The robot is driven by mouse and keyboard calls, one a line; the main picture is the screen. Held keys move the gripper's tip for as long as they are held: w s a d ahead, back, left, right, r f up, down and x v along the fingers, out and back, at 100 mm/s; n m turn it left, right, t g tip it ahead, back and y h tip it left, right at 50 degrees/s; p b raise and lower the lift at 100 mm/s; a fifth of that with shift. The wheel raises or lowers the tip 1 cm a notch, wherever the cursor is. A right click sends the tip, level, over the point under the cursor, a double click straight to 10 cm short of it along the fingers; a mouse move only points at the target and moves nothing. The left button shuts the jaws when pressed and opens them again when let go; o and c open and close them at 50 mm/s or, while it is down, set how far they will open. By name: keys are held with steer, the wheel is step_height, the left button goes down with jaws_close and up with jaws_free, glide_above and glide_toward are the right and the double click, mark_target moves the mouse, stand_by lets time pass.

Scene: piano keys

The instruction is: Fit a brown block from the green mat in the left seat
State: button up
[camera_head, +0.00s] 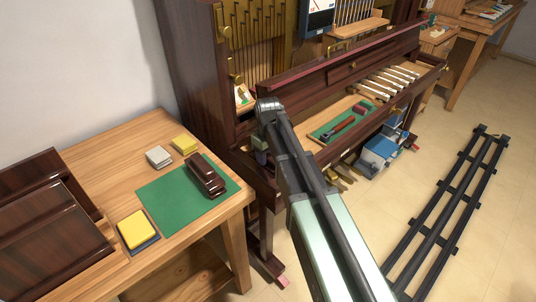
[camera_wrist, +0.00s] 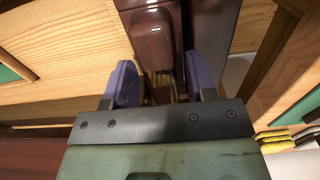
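A dark brown glossy block (camera_head: 205,178) with a stepped top lies on the green mat (camera_head: 160,200), on the table at the left; I cannot tell if it is one piece or two. My gripper (camera_head: 261,150) is away from the mat, low at the left end of the piano's keyboard opening. In the wrist view, my purple fingers (camera_wrist: 161,80) stand apart. A brown glossy piece with a raised part (camera_wrist: 153,35) shows between and beyond them. I cannot tell whether they grip it. My arm and gripper hide the left seat in the head view.
Yellow and grey pads (camera_head: 136,230) lie beside the mat. Dark brown panels (camera_head: 50,220) stand at the table's left. A second green mat with tools (camera_head: 340,127) lies in the keyboard opening, right of my gripper. Light wood (camera_wrist: 75,50) borders the brown piece in the wrist view.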

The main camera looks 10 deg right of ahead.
steer(key=shift+o, duration=0.5)
steer(key=shift+r, duration=0.1)
step_height(320, 180, up, 11)
steer(key=p, duration=1.1)
steer(key=shift+f, duration=0.2)
